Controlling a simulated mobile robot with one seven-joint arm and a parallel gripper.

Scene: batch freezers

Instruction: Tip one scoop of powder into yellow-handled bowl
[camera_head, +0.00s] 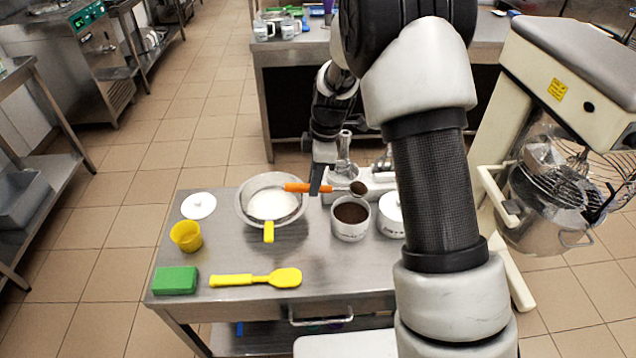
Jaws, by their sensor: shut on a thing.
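The yellow-handled bowl (247,217) is a steel bowl on the steel table, with white contents inside and its yellow handle (268,232) toward me. My gripper (317,186) is shut on the orange-handled scoop (298,187), above the table between the bowl and a white canister. The scoop's head (358,188) holds dark brown powder and is over the far rim of the open canister (350,230), which has dark brown powder (351,213) in it. The scoop's orange handle end reaches over the bowl's right side. Part of the scoop is hidden by my fingers.
A second white canister (391,222) stands to the right, partly behind my arm. A white lid (198,206), yellow cup (186,236), green block (175,281) and yellow spatula (262,279) lie on the table's left and front. A mixer (560,110) stands right.

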